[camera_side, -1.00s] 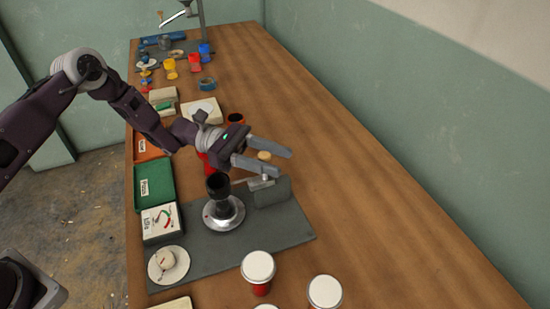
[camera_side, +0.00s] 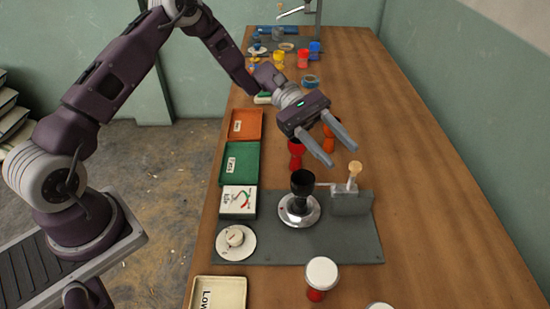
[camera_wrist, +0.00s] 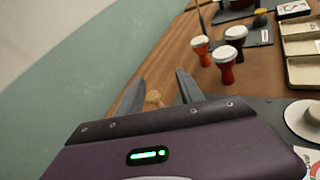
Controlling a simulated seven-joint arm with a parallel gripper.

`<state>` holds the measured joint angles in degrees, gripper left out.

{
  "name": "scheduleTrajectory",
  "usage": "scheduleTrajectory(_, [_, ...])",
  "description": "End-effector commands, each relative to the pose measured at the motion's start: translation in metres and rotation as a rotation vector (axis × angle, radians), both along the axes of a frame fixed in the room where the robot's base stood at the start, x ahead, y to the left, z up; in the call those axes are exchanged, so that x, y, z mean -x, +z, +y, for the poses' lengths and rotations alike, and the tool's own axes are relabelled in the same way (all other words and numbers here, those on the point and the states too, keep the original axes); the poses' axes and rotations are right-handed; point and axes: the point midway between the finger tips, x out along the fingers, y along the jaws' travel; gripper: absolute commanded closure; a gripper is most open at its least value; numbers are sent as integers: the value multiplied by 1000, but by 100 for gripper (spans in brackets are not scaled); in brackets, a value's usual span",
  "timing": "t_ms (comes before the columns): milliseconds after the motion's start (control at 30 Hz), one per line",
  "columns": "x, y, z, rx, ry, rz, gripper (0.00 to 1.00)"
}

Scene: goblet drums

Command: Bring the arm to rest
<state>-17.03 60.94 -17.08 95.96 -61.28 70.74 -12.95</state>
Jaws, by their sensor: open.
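My gripper (camera_side: 343,156) is open and empty in the side view, above the table and behind the grey block (camera_side: 350,202) with its tan knob (camera_side: 355,168). In the wrist view my gripper (camera_wrist: 160,82) has its two grey fingers apart, with the tan knob (camera_wrist: 153,98) seen between them. The knob looks apart from the fingers in the side view. A black goblet-shaped piece (camera_side: 302,185) stands upright on a round silver base (camera_side: 299,211), beside the block on a grey mat (camera_side: 340,244).
A red drum (camera_side: 296,155) and an orange drum (camera_side: 328,142) stand close to the fingers. Orange (camera_side: 245,125) and green (camera_side: 240,163) trays line the left edge. A white-topped red drum (camera_side: 321,280) stands in front. The table's right side (camera_side: 430,190) is clear.

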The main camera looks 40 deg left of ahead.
Motion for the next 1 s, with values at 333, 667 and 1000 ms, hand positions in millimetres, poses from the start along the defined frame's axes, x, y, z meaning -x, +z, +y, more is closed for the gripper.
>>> scheduleTrajectory(333, [167, 119, 51, -728, -498, -727, 56])
scheduleTrajectory(667, [276, 142, 134, -1238, -703, -1240, 56])
scheduleTrajectory(1000, [287, 141, 145, -1303, -723, -1303, 56])
